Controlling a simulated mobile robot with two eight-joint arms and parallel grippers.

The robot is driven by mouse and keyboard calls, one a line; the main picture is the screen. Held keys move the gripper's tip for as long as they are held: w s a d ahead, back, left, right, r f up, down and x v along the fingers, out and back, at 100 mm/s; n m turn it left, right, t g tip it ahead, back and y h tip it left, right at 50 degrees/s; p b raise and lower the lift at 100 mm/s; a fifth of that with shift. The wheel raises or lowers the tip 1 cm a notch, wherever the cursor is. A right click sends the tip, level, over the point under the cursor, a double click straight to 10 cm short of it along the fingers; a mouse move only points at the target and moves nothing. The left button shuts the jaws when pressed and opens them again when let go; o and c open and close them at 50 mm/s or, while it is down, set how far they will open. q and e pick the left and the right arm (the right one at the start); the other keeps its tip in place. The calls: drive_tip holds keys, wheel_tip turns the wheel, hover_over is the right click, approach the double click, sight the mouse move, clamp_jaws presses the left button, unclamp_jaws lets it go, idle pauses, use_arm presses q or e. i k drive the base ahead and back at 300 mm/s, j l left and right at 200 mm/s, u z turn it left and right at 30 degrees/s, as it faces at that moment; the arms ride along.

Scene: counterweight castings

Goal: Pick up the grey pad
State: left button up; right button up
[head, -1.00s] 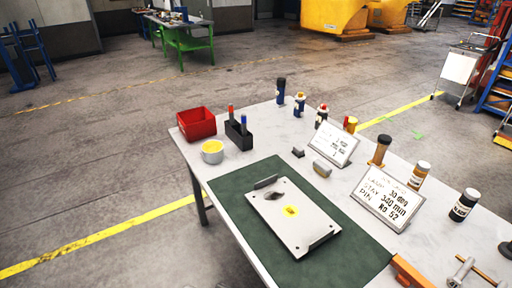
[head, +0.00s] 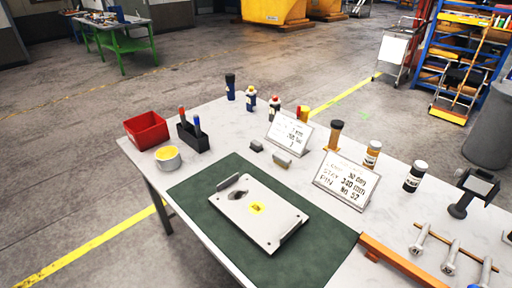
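Two small blocks lie on the light table between the green mat and the signs. One is a small dark grey block (head: 256,145). Beside it, to the right, is a larger, lighter grey-beige block (head: 282,161) with rounded ends. I cannot tell for certain which one is the grey pad. Both rest on the bare tabletop, apart from each other. Neither of my grippers is in the head view.
A metal plate (head: 262,212) with a yellow sticker lies on the green mat (head: 200,197). Two white signs (head: 346,182) (head: 289,133), bottles, a red bin (head: 146,130) and a yellow-topped tin (head: 168,158) stand around. Bolts (head: 450,257) and an orange bar (head: 400,262) lie at right.

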sight(255, 146)
drive_tip(key=z, duration=0.3)
drive_tip(key=i+j+z, duration=0.15)
drive_tip(key=z, duration=0.15)
drive_tip(key=j+z, duration=0.35)
drive_tip(key=i+j+z, duration=0.15)
drive_tip(key=j+z, duration=0.4)
drive_tip(key=j, duration=0.9)
drive_tip(key=i+j, duration=0.3)
drive_tip(key=j, duration=0.15)
drive_tip(key=i+j, duration=0.3)
drive_tip(key=j, duration=0.2)
